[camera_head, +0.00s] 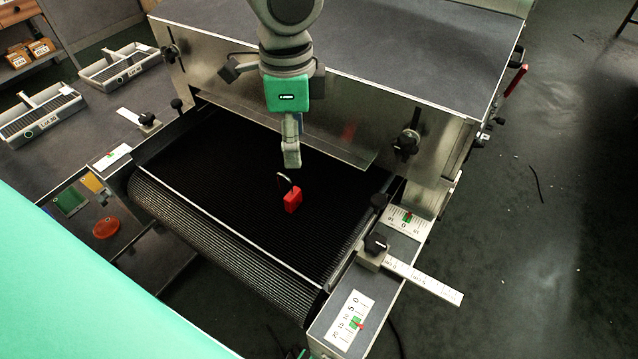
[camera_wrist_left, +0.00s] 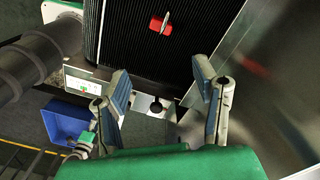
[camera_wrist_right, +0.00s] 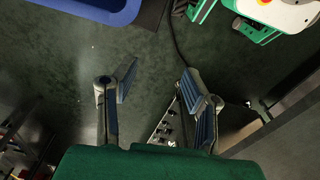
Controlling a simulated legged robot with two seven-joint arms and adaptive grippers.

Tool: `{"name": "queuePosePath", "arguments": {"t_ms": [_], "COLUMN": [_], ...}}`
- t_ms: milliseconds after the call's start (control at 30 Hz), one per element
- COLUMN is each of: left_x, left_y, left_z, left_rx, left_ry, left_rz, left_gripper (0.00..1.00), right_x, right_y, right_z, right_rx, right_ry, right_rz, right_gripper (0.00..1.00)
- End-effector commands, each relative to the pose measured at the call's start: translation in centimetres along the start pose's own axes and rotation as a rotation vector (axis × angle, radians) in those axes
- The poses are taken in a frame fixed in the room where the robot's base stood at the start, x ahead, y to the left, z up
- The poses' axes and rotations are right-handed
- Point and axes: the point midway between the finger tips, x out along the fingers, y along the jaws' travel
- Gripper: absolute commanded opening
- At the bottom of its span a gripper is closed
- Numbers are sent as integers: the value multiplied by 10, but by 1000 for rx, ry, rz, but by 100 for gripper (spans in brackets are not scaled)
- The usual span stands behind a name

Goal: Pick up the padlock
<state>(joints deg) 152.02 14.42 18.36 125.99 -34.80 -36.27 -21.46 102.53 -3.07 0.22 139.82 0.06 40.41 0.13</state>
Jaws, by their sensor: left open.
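The padlock has a red body (camera_head: 293,200) and a grey shackle. It sits on the black conveyor belt (camera_head: 220,180) in front of the dryer opening. My left gripper (camera_head: 292,163) hangs above the belt, just behind the padlock in the head view, and looks apart from it. In the left wrist view the padlock (camera_wrist_left: 160,24) shows at the top, beyond the spread, empty fingers (camera_wrist_left: 162,82). My right gripper (camera_wrist_right: 158,82) is open and empty over a dark green floor in the right wrist view. It is not in the head view.
The dryer's metal hood (camera_head: 350,55) and its front plate stand close behind the left gripper. A side rail with scales and black knobs (camera_head: 376,243) borders the belt at right. Grey trays (camera_head: 40,113) lie at left. A blue bin (camera_wrist_right: 90,8) shows in the right wrist view.

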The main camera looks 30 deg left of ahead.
Motion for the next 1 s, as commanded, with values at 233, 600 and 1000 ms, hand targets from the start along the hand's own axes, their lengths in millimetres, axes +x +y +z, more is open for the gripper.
{"name": "queuePosePath", "arguments": {"t_ms": [233,600,1000], "left_x": [46,84,135], "left_y": [2,4,-2], "left_z": [0,-7,6], "left_rx": [0,0,1], "left_ry": [-5,-11,-5], "left_rz": [3,-3,1], "left_gripper": [54,54,54], "right_x": [14,24,42], "right_y": [-1,-1,-1], "right_z": [1,2,3], "right_rx": [-2,-1,-2], "right_ry": [-2,-1,-1], "right_rz": [-1,-1,-1], "right_gripper": [40,40,40]}}
